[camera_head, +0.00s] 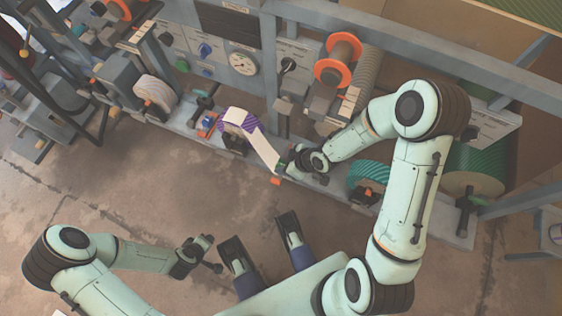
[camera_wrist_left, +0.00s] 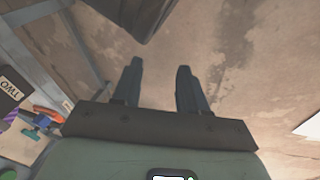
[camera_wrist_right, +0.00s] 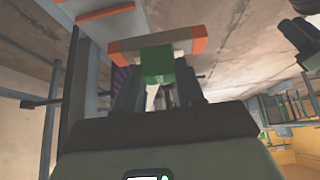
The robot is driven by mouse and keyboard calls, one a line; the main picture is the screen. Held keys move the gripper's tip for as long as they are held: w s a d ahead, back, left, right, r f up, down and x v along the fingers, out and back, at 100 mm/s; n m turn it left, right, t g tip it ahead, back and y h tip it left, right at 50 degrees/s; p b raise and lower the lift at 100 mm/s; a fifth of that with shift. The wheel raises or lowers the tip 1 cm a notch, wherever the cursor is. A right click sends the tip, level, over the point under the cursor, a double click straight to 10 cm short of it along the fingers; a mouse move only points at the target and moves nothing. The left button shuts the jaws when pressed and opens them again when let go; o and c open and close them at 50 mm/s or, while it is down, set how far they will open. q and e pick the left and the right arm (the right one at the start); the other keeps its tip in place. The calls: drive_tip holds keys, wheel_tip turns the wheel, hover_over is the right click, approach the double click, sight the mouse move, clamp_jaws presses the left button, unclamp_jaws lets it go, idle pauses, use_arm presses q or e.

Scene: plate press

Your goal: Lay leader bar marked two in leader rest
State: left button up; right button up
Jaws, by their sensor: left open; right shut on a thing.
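My right gripper (camera_head: 290,162) is shut on a green block (camera_wrist_right: 158,66) that sits on a grey-brown leader bar with orange ends (camera_wrist_right: 128,48). In the head view the bar is mostly hidden by the gripper; an orange end (camera_head: 275,181) shows. A white strip (camera_head: 263,149) runs from a purple-striped roll (camera_head: 238,120) toward the bar. The bar's mark is not readable; a plate reading TWO (camera_wrist_left: 10,86) shows in the left wrist view near that roll. The leader rest cannot be told for sure. My left gripper (camera_wrist_left: 159,78) is open and empty over the floor.
The grey machine's bench carries a teal roll (camera_head: 368,173) and a pale striped roll (camera_head: 155,91). An orange-ended spool (camera_head: 336,72) stands behind, and a green roll (camera_head: 474,172) at the right. A grey rail (camera_head: 430,52) crosses above. The floor in front is open.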

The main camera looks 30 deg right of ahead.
drive_tip(key=w+d+f, duration=0.4)
drive_tip(key=f, duration=0.1)
drive_tip(key=w+d+f, duration=0.1)
drive_tip(key=d+f, duration=0.1)
drive_tip(key=shift+w+d+f, duration=0.25)
drive_tip(key=shift+w+d, duration=0.15)
drive_tip(key=shift+f+b, duration=0.25)
drive_tip(key=shift+b, duration=0.05)
use_arm(q)
drive_tip(key=shift+g, duration=0.6)
drive_tip(key=shift+s+a+f+b, duration=0.15)
drive_tip(key=shift+s+f+b, duration=0.2)
drive_tip(key=shift+s+f, duration=0.45)
drive_tip(key=shift+s+a+f+b, duration=0.1)
drive_tip(key=shift+s+f+b, duration=0.2)
drive_tip(key=shift+s+f, duration=0.5)
use_arm(e)
drive_tip(key=shift+f, duration=1.05)
drive_tip(key=o, duration=1.2)
use_arm(q)
drive_tip(key=shift+r, duration=0.1)
use_arm(e)
drive_tip(key=shift+r, duration=0.1)
